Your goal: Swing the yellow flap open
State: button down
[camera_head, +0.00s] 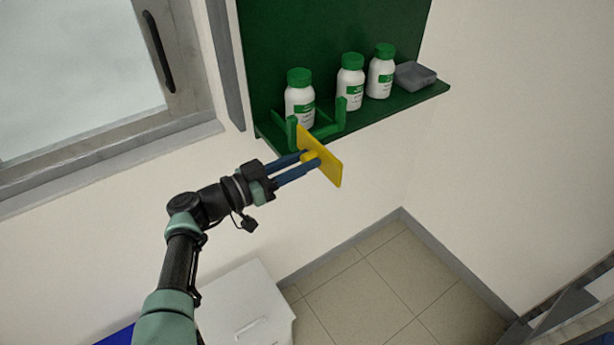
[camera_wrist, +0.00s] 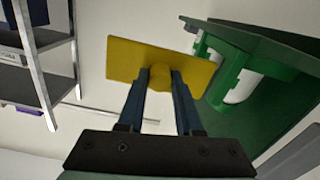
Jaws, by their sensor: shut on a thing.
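The yellow flap (camera_head: 332,168) is a flat plate at the front edge of the green shelf, standing out from it near its left end. A yellow knob (camera_head: 311,158) sits on its near face. My gripper (camera_head: 307,160) is shut on this knob, with one blue finger on each side. In the wrist view the flap (camera_wrist: 130,60) lies across the picture beyond my gripper (camera_wrist: 163,78), with the knob (camera_wrist: 160,78) between the fingertips. A green frame (camera_head: 320,127) stands on the shelf beside the flap. The flap's hinge is not clearly visible.
The green shelf (camera_head: 415,99) holds several white bottles with green caps, the nearest (camera_head: 299,104) behind the green frame, and a grey box (camera_head: 415,75) at right. A window (camera_head: 80,75) is at left. A white cabinet (camera_head: 243,306) stands below. The floor (camera_head: 375,290) at right is clear.

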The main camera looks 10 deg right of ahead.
jog(key=b, duration=0.1)
jog(key=m+g+b, duration=0.1)
jog(key=b, duration=0.1)
jog(key=shift+a+f+h, duration=0.1)
jog(key=shift+a+h, duration=0.2)
jog(key=shift+r+g, duration=0.2)
jog(key=shift+g, duration=0.1)
jog(key=c, duration=0.6)
grip_release()
jog(key=shift+o, duration=0.2)
jog(key=shift+a, duration=0.1)
jog(key=b+v, duration=0.3)
jog(key=v, duration=1)
